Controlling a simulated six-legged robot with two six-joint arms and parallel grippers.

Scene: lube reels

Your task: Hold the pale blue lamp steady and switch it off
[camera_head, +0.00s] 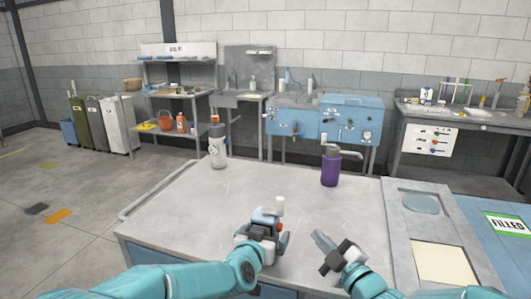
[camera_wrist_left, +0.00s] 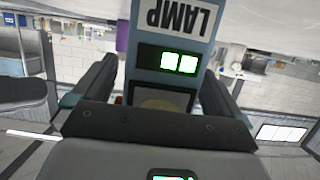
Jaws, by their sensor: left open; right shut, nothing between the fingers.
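The pale blue lamp (camera_head: 264,219) stands upright near the front middle of the table, with a pale round knob on top. In the left wrist view the lamp (camera_wrist_left: 172,50) carries a LAMP label and a dark window with two squares lit green. My left gripper (camera_head: 264,238) is open, and its fingers, also in the left wrist view (camera_wrist_left: 162,88), lie on either side of the lamp. The gripper hides the lamp's lower part in the head view. My right gripper (camera_head: 322,241) is shut and empty, to the right of the lamp and apart from it.
A purple pump bottle (camera_head: 331,169) and a white bottle (camera_head: 217,150) stand farther back on the grey table (camera_head: 190,210). A panel with a round recess (camera_head: 421,203) and a pale square (camera_head: 445,263) lies at the right, beside a FILLED sign (camera_head: 506,224).

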